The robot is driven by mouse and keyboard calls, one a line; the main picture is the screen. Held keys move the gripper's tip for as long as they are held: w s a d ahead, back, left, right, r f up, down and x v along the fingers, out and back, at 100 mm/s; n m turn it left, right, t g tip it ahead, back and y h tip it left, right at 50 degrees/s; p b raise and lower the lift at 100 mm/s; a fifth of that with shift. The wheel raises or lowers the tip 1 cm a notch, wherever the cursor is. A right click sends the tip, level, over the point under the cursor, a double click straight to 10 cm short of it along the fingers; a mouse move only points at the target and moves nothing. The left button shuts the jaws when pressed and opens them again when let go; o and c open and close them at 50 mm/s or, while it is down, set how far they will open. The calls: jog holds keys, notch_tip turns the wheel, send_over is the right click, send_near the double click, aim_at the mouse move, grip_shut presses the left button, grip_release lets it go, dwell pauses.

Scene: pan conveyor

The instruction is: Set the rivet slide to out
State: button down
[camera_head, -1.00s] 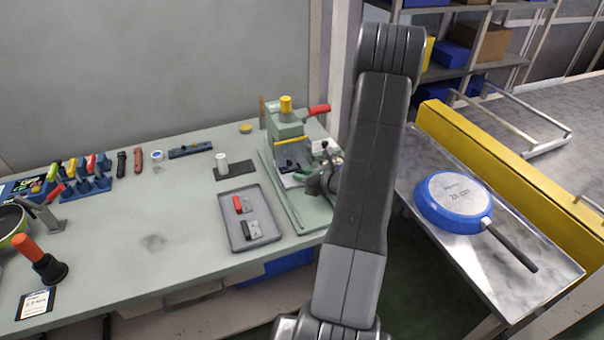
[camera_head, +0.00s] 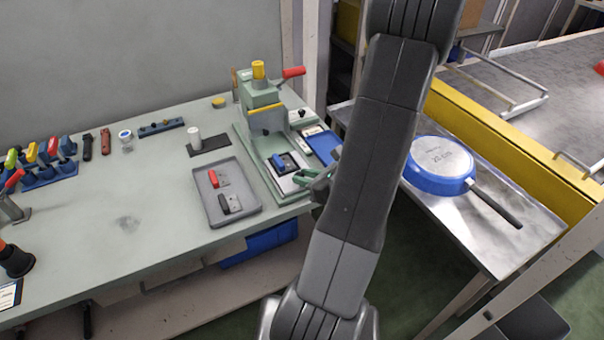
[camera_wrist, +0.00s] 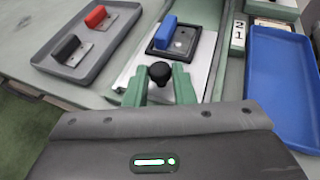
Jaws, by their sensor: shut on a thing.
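The rivet slide is a pale metal plate (camera_head: 290,183) on the base of the green press (camera_head: 263,97), drawn out in front of the press head. It carries a black nest with a blue-handled part (camera_head: 278,161), which also shows in the wrist view (camera_wrist: 165,32). A round black knob (camera_wrist: 160,71) stands at the slide's near end. My gripper (camera_wrist: 159,82) is shut on the knob, with a green finger on each side. In the head view my gripper (camera_head: 314,180) is at the slide's front end, partly hidden by my arm.
A grey tray (camera_head: 238,208) with a red-handled and a black-handled part lies left of the slide. A blue tray (camera_wrist: 272,110) lies to its right, beside a block numbered 2 and 1 (camera_wrist: 238,35). A blue pan (camera_head: 440,165) rests upside down on the conveyor side.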

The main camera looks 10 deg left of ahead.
jog(key=shift+s, duration=0.15)
jog(key=c, duration=1.6)
grip_release()
jog(key=shift+f, duration=0.1)
jog(key=o, duration=0.3)
jog(key=shift+d, duration=0.2)
jog(key=shift+o, duration=0.2)
jog(key=v, duration=1.4)
jog(key=shift+a, duration=0.15)
jog(key=x, duration=1.3)
jog(key=shift+w+a+f, duration=0.1)
jog(key=shift+w+a, duration=0.15)
jog(key=shift+a, duration=0.1)
jog(key=shift+d, duration=0.1)
